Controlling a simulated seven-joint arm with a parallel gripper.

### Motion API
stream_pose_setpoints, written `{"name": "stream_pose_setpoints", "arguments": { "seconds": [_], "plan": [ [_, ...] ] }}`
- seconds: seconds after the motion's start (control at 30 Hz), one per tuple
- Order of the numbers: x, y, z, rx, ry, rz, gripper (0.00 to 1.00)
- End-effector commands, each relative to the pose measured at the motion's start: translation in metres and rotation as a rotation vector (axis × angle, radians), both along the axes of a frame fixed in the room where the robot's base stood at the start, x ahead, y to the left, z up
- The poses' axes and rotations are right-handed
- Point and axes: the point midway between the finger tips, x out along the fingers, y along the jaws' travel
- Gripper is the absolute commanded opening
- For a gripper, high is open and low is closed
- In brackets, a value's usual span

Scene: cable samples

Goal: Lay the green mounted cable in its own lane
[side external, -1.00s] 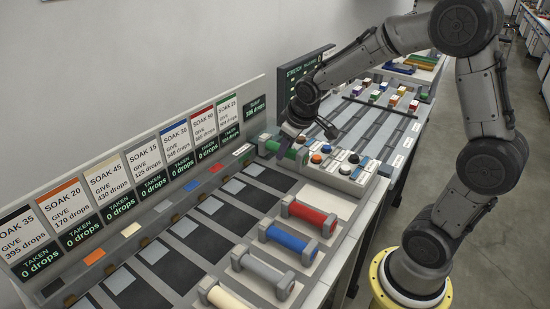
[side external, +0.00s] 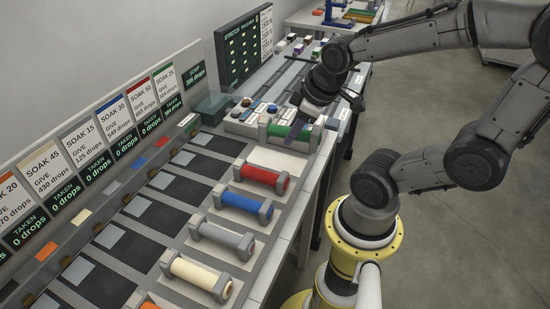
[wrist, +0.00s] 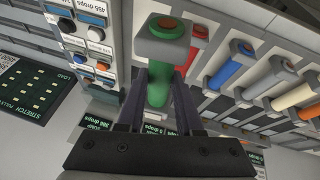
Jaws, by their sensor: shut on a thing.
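The green mounted cable (side external: 286,131), a green bar between grey end blocks, is held in my gripper (side external: 304,126) near the front of the button panel. In the wrist view the green cable (wrist: 157,88) lies between the two dark fingers of my gripper (wrist: 160,82), with one grey end block toward the top. A pale bare plate (side external: 277,160) lies just in front of the cable, beyond the red mounted cable (side external: 261,176). The green-topped SOAK 25 sign (side external: 166,88) stands at the back. The dark lane at the far end (side external: 217,145) is empty. Whether the cable touches anything below is unclear.
Blue (side external: 241,203), grey (side external: 222,240) and cream (side external: 197,276) mounted cables lie along the front of the bench. The button panel (side external: 254,117) and a translucent box (side external: 214,107) stand at the far end. A dark STRETCH board (side external: 243,48) rises behind.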

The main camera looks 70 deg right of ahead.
Motion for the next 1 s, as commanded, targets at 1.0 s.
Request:
{"name": "stream_pose_setpoints", "arguments": {
  "seconds": [1.0],
  "plan": [
    [0.019, -0.037, -0.043, 0.004, 0.007, -0.119, 0.00]
  ]
}}
